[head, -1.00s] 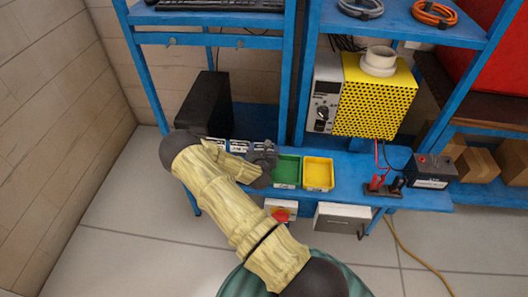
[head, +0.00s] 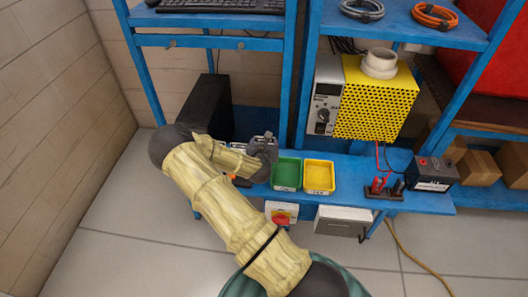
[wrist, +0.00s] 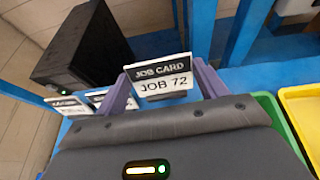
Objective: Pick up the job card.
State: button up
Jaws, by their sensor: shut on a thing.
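The job card (wrist: 162,77) is a white plate with a black top band, reading "JOB CARD" and "JOB 72". In the wrist view it stands upright between the two purple fingers of my gripper (wrist: 165,90). The gripper is shut on it. In the head view my gripper (head: 262,150) is over the blue bench, left of the green bin, and I cannot make out the held card there.
Other white cards (wrist: 68,106) stand left of my gripper. A black computer case (wrist: 82,48) is behind them. A green bin (head: 286,174) and a yellow bin (head: 319,177) sit close on the right. Blue shelf posts (head: 297,75) rise behind. A yellow meshed unit (head: 375,97) stands farther right.

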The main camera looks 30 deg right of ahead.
notch_tip(320, 180, up, 5)
jog(key=shift+r, duration=0.15)
dwell(0.7)
